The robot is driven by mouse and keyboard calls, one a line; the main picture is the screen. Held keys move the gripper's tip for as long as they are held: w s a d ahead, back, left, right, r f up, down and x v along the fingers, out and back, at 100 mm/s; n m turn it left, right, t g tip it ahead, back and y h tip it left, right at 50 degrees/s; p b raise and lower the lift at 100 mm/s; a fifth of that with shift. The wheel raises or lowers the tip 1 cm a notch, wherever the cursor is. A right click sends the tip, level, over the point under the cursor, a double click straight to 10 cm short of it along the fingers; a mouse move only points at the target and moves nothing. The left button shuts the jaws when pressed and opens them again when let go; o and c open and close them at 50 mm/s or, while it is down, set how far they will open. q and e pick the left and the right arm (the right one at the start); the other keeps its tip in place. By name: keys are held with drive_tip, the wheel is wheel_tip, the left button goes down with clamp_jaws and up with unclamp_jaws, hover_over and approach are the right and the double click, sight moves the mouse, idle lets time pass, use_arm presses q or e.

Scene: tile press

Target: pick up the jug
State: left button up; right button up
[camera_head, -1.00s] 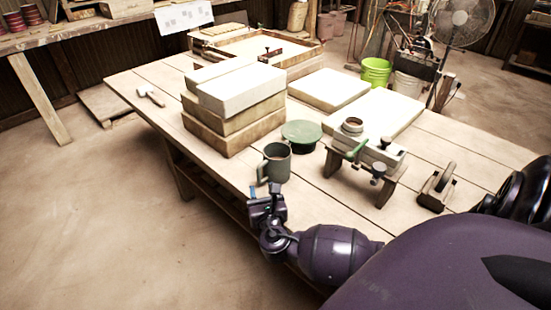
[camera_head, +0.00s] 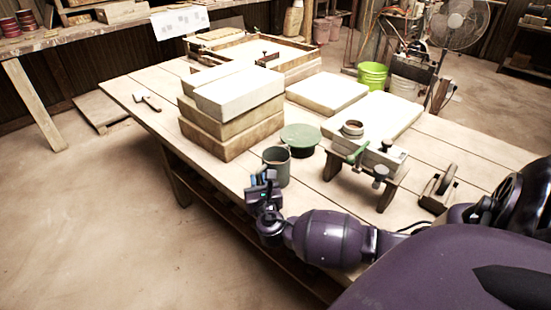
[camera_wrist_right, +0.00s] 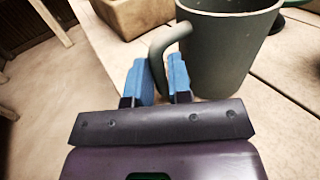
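The jug (camera_head: 277,167) is a grey-green cup-shaped vessel standing upright near the front edge of the wooden table. In the right wrist view the jug (camera_wrist_right: 228,50) fills the upper right, and its curved handle (camera_wrist_right: 157,62) points toward my gripper. My right gripper (camera_head: 263,178) is at the handle side of the jug. Its blue fingers (camera_wrist_right: 160,78) are apart, with the lower part of the handle showing between them. Contact between fingers and handle cannot be made out. In the head view the gripper covers the handle. My left gripper is not in view.
A green round disc (camera_head: 300,138) lies just behind the jug. Stacked pale blocks (camera_head: 232,115) stand behind it to the left. A small press-like stand (camera_head: 365,160) is to its right. A hammer (camera_head: 147,101) lies far left. The table's front edge is close by.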

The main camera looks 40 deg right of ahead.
clamp_jaws()
drive_tip(key=shift+r, duration=0.1)
